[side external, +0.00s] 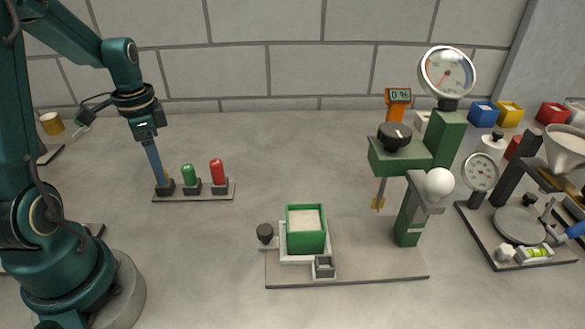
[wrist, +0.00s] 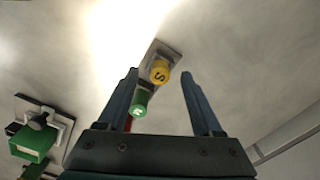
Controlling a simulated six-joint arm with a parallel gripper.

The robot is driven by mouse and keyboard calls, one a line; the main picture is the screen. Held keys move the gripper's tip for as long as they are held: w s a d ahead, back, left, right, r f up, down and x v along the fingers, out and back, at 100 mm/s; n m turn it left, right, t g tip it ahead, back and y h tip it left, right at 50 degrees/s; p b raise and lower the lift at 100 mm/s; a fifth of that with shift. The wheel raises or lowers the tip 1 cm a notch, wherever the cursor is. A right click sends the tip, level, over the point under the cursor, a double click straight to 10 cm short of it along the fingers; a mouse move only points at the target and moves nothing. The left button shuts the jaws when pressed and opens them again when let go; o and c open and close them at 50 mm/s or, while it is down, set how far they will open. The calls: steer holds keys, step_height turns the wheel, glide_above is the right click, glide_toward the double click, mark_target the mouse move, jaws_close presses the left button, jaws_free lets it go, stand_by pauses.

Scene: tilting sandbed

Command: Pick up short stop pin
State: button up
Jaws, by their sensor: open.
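The short stop pin (wrist: 160,72) is a yellow pin marked S. In the wrist view it stands at the end of a small rack (wrist: 172,50), between my open fingertips in the picture. My gripper (side external: 160,183) is over the left end of the rack in the side view, and also shows in the wrist view (wrist: 160,76). There its fingers mostly hide the yellow pin. I cannot tell whether they touch it. A green pin (side external: 188,174), marked M in the wrist view (wrist: 140,102), and a red pin (side external: 217,172) stand beside it in the rack.
Another instrument with a funnel (side external: 567,148) stands at far right. The bench between rack and plate is clear.

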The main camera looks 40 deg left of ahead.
steer(key=shift+f, duration=0.75)
jaws_close()
step_height(320, 180, up, 14)
stand_by(0.4)
